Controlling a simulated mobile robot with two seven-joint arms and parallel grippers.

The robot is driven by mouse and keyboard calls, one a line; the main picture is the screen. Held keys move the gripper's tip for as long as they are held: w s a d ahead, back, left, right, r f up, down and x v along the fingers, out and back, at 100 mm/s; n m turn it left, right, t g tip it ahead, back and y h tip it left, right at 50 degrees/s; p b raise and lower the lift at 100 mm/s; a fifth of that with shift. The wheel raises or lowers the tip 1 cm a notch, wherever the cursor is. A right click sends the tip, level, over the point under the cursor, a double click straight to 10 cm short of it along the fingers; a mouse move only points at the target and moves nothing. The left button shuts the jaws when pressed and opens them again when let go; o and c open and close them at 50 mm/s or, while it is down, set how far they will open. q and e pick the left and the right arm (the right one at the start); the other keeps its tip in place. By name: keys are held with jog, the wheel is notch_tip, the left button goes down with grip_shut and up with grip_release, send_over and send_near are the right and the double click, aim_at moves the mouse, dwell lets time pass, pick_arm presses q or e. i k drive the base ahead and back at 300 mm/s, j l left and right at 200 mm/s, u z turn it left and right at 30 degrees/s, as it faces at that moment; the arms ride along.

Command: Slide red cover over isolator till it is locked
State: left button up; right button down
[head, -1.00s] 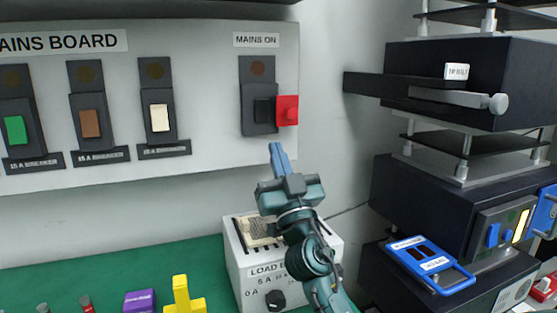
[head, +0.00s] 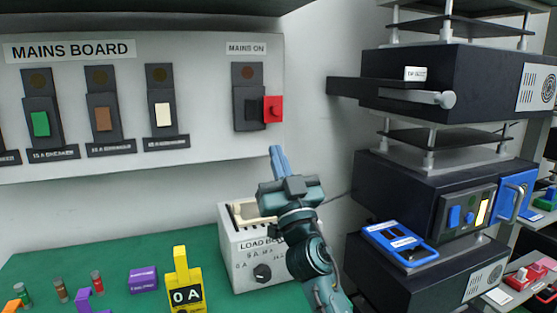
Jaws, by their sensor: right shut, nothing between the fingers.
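The red cover (head: 273,109) is a small red block at the right side of the mains isolator (head: 247,96), under the "MAINS ON" label. A dark square part of the isolator shows just left of the cover and is not covered by it. My right gripper (head: 278,152) is shut and empty, its blue fingers pointing up below the cover, apart from it in the picture. My left gripper is not in view.
The mains board (head: 205,130) carries green, brown and white breakers to the left. A load box (head: 235,238) stands below, partly behind my right arm. Dark stacked equipment (head: 410,180) stands close on the right. A yellow "0 A" meter (head: 183,280) and a purple block (head: 143,280) sit on the green bench (head: 100,265).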

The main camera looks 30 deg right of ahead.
aim_at(273, 106)
jog(key=k+j, duration=0.15)
jog(key=k, duration=0.35)
jog(key=k+j, duration=0.15)
jog(key=k, duration=0.35)
